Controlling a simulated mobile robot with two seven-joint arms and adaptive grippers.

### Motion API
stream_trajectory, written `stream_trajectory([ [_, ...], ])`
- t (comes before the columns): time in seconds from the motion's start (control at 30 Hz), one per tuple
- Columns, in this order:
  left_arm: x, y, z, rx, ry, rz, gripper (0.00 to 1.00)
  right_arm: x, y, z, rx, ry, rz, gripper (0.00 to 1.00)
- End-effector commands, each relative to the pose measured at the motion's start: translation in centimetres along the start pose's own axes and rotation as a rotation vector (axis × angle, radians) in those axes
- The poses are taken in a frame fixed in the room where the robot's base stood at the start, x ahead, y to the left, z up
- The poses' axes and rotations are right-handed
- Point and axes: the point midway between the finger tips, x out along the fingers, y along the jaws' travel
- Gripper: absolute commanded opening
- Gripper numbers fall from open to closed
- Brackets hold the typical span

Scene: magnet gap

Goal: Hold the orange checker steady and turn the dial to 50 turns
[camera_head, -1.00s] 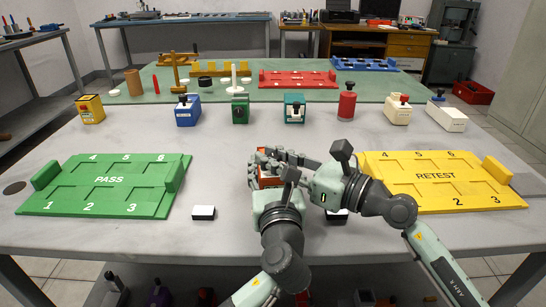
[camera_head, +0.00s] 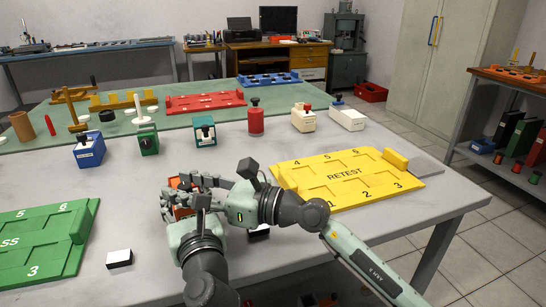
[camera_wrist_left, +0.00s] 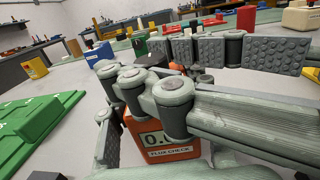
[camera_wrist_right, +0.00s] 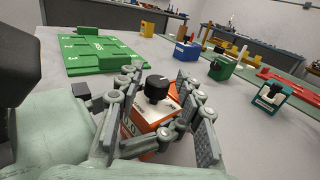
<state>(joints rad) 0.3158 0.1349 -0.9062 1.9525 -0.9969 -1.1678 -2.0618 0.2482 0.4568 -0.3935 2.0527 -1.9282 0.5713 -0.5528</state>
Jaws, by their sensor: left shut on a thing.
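The orange checker (camera_head: 182,212) stands on the grey table, mostly covered by both hands in the head view. In the left wrist view the checker (camera_wrist_left: 172,148) shows a "FLUX CHECK" label and a display reading that begins with 0, partly hidden by a finger. My left gripper (camera_head: 178,200) is shut on the checker's body. In the right wrist view the black dial (camera_wrist_right: 157,88) sits on the checker's top. My right gripper (camera_wrist_right: 160,112) is open, its fingers spread on either side of the dial and apart from it.
A green PASS tray (camera_head: 40,245) lies at left and a yellow RETEST tray (camera_head: 345,178) at right, both with empty slots. Small black-and-white blocks (camera_head: 120,258) lie near the front edge. Blue (camera_head: 88,152), green (camera_head: 148,140), teal (camera_head: 205,133) and red (camera_head: 256,120) devices stand behind.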

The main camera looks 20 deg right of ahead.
Motion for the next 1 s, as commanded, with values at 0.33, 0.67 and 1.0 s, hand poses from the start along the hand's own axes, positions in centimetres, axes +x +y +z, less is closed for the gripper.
stream_trajectory([
  [0.33, 0.1, 0.0, -0.3, 0.005, 0.006, 0.001, 0.13, 0.2, 0.5, 0.0, 0.007, 0.006, 0.119, 0.43],
  [0.67, 0.1, 0.0, -0.3, 0.005, 0.005, 0.002, 0.13, -0.5, -0.1, 0.1, 0.001, -0.005, 0.415, 0.43],
  [1.0, 0.0, 0.0, -0.3, 0.004, 0.006, 0.001, 0.13, -7.0, -2.8, -0.1, 0.002, 0.001, 0.409, 0.43],
])
